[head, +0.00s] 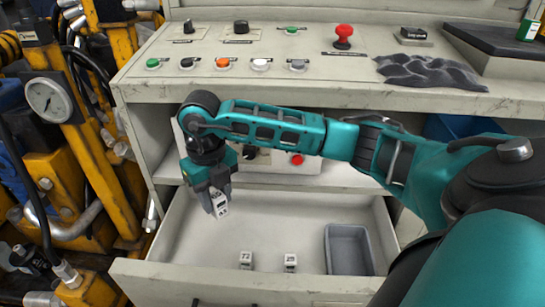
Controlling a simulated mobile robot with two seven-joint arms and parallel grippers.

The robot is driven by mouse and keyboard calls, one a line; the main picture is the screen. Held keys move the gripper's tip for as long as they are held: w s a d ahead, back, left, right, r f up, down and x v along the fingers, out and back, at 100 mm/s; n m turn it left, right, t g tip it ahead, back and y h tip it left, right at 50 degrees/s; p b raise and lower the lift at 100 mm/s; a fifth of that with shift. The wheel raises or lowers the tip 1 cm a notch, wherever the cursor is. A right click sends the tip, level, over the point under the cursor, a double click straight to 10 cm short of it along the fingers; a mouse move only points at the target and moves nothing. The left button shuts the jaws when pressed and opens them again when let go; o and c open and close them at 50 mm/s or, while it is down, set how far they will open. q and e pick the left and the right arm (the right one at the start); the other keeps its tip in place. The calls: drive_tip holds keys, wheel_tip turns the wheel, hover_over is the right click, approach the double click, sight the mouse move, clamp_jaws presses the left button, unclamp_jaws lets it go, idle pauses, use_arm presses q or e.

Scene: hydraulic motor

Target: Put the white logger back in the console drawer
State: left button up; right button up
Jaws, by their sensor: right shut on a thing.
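The console drawer (160,279) is pulled open below the console's shelf. My right gripper (213,192) points down over the drawer's left part and is shut on a small white logger (221,207) with dark markings on its face. The gripper partly hides the logger's upper end, and I cannot tell whether its lower end touches the drawer floor. My left gripper is not in view.
Two small white blocks with dark markings (246,260) (290,262) stand in the drawer near its front. A grey bin (348,250) sits at the drawer's right. My right arm crosses in front of the shelf. Yellow machinery (75,150) stands close on the left.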

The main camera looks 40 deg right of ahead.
wheel_tip(320, 180, down, 16)
drive_tip(key=b, duration=0.4)
drive_tip(key=shift+f, duration=0.25)
wheel_tip(320, 180, down, 4)
drive_tip(key=shift+r+b, duration=0.2)
drive_tip(key=shift+b, duration=0.6)
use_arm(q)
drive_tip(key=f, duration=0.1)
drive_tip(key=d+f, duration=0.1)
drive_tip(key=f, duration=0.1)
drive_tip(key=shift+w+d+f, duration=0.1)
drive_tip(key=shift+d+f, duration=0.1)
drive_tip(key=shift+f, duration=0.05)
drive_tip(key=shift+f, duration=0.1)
use_arm(e)
drive_tip(key=shift+f, duration=0.1)
drive_tip(key=o, duration=1.1)
drive_tip(key=shift+o, duration=0.2)
